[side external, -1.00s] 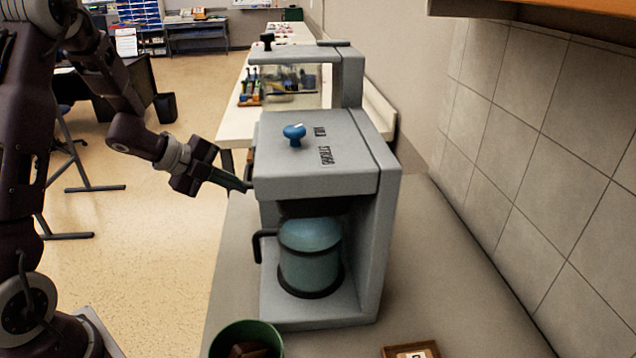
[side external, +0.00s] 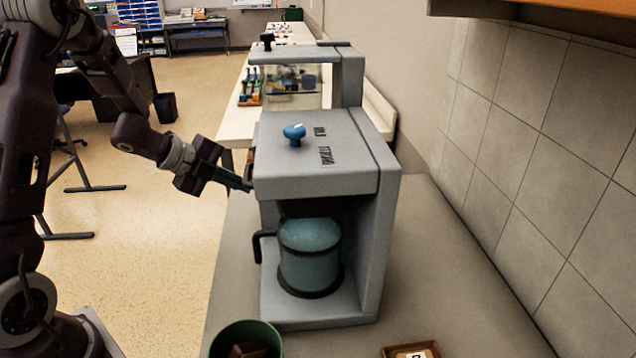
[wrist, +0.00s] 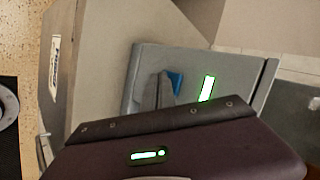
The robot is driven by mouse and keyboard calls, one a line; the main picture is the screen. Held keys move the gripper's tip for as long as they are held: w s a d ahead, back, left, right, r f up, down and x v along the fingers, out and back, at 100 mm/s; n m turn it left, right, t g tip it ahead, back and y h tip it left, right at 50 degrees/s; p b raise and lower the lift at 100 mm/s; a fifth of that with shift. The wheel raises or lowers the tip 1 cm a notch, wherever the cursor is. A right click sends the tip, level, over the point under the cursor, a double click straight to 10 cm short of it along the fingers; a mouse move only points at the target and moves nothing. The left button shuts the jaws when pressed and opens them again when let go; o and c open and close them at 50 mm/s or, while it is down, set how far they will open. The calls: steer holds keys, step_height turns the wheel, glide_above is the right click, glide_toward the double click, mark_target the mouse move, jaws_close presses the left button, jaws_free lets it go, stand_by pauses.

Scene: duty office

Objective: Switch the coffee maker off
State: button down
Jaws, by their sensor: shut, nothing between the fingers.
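The grey coffee maker (side external: 320,180) stands upright on the counter. A blue knob (side external: 294,134) with a pale mark sits on its top, beside dark lettering too small to read. A blue-grey pot with a dark handle (side external: 310,255) stands in its bay. My gripper (side external: 247,184) is shut and empty at the machine's upper left edge, below the level of the knob; I cannot tell whether it touches the casing. In the wrist view the fingers (wrist: 158,90) partly cover the blue knob (wrist: 176,82) on the grey top.
A green bin (side external: 247,335) with brown contents and a small wooden tray (side external: 410,346) stand at the counter's front. A grey stand with a black knob (side external: 267,39) is behind the machine. A tiled wall (side external: 540,180) bounds the right. The counter right of the machine is clear.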

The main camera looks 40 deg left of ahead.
steer(key=s+a, duration=0.5)
steer(key=shift+s+a, duration=0.2)
steer(key=shift+s, duration=0.05)
stand_by(0.8)
step_height(320, 180, up, 15)
steer(key=d+n+t+y, duration=0.2)
steer(key=n+y, duration=0.6)
steer(key=n, duration=0.3)
steer(key=s+d+f+n+g+h, duration=0.1)
steer(key=s+d+n, duration=0.3)
steer(key=s+d, duration=0.4)
steer(key=s+d+f+n+g+h, duration=0.1)
steer(key=s+d+n+g+h, duration=0.2)
steer(key=s+d, duration=0.6)
steer(key=s+n+g, duration=0.1)
steer(key=s+n, duration=0.1)
steer(key=s, duration=0.2)
steer(key=shift+s+f, duration=0.2)
steer(key=shift+s, duration=0.1)
